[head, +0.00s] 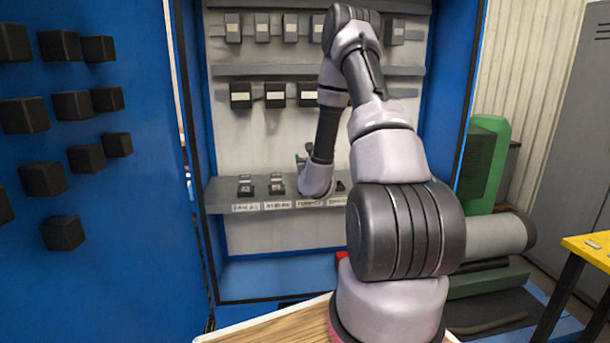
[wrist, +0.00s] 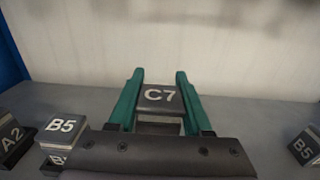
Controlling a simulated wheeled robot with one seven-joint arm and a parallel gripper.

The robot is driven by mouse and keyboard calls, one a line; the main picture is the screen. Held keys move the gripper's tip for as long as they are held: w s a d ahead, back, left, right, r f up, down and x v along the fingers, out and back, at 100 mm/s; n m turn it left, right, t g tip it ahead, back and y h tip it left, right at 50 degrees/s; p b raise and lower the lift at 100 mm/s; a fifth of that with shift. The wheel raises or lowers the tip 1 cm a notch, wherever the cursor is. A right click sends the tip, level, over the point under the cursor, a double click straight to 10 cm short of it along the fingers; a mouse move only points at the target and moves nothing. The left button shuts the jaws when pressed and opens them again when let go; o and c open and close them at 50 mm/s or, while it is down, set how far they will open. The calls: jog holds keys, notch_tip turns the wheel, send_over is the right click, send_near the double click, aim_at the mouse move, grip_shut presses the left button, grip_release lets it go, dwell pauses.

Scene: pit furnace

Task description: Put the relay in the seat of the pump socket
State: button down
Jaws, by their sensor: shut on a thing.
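My gripper (wrist: 159,80) is shut on a dark relay marked C7 (wrist: 160,97), with a green finger on each side. In the head view only a bit of my gripper (head: 301,158) shows at the shelf, behind my arm. The relay is hidden there. A grey part (wrist: 160,128) shows below the C7 face; I cannot tell whether it is the relay's body or a socket. The sockets stand on a grey shelf (head: 225,197) with white labels too small to read, so I cannot tell which is the pump socket. Whether the relay touches a seat is unclear.
Left of my gripper are relays marked B5 (wrist: 62,127) and A2 (wrist: 12,135) in sockets; another B5 (wrist: 304,146) is at right. Dark boxes (head: 275,95) hang on the panel above the shelf. Blue cabinet walls (head: 110,240) flank it. The shelf behind the relay is clear.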

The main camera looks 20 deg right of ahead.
jog(key=shift+f, duration=2.3)
jog(key=shift+f, duration=0.15)
jog(key=shift+c, duration=1.7)
grip_release()
